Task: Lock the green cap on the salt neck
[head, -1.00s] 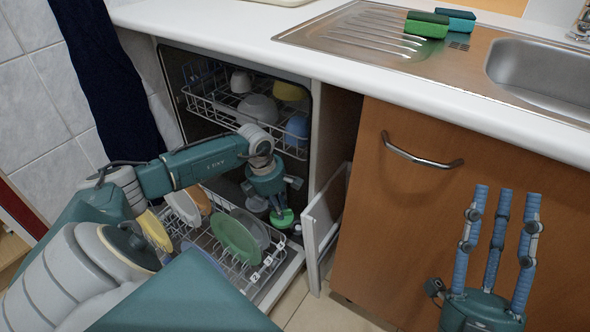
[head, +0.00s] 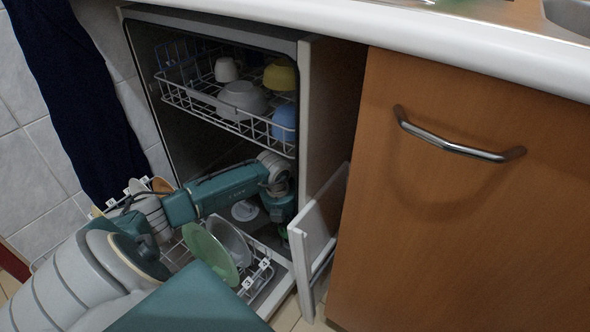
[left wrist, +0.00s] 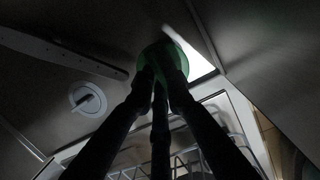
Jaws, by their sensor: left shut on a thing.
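My left gripper (head: 281,222) reaches low into the open dishwasher, close to its right wall. In the left wrist view, its dark fingers (left wrist: 160,85) are shut on the green cap (left wrist: 160,55). The cap is dim and partly covered by the fingers. In the head view only a little dark green shows at the fingertips. I cannot make out the salt neck; it may be hidden behind the cap and fingers. I cannot tell whether the cap touches it. My right gripper is out of view.
A pale round fitting (head: 245,211) also shows in the left wrist view (left wrist: 87,98). The lower rack (head: 262,277) holds a green plate (head: 208,251) and other dishes. The upper rack (head: 185,98) holds bowls. A pale panel (head: 318,232) stands close right of my gripper.

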